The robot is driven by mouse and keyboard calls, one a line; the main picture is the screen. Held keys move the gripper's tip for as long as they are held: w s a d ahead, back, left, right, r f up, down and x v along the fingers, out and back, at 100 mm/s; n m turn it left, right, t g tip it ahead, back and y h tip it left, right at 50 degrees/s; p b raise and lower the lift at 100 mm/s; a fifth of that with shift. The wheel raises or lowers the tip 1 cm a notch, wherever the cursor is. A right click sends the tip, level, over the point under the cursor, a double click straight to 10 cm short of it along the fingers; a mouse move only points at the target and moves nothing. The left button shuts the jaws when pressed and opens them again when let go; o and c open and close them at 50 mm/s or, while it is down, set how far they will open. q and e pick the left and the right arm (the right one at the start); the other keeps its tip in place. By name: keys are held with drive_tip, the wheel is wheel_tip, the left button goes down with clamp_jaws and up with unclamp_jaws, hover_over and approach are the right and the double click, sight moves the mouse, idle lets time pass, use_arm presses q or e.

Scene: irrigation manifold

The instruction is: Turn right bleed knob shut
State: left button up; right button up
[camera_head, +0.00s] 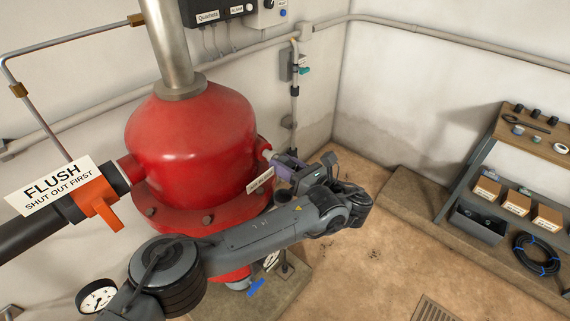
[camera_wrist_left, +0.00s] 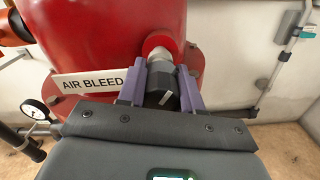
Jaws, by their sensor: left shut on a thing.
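The red tank (camera_head: 190,135) fills the middle of the head view. A short pipe stub leaves its right side, by the AIR BLEED tag (camera_wrist_left: 90,82). The bleed knob (camera_wrist_left: 160,92) is black with a white mark and sits at the end of this stub in the left wrist view. My left gripper (camera_head: 284,166) reaches it from the right, its arm crossing in front of the tank. Its purple fingers are shut on the knob, one on each side. In the head view the knob is largely hidden by the fingers. My right gripper is not in view.
An orange flush handle (camera_head: 100,204) with a FLUSH sign (camera_head: 55,187) is at the left. A pressure gauge (camera_head: 97,297) is at lower left and a blue valve handle (camera_head: 256,288) below my arm. A shelf (camera_head: 490,130) with boxes stands right. The floor between is clear.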

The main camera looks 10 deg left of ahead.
use_arm(q)
drive_tip(key=n, duration=0.2)
drive_tip(key=shift+n, duration=2.3)
drive_tip(key=o, duration=1)
drive_tip(key=shift+o, duration=0.2)
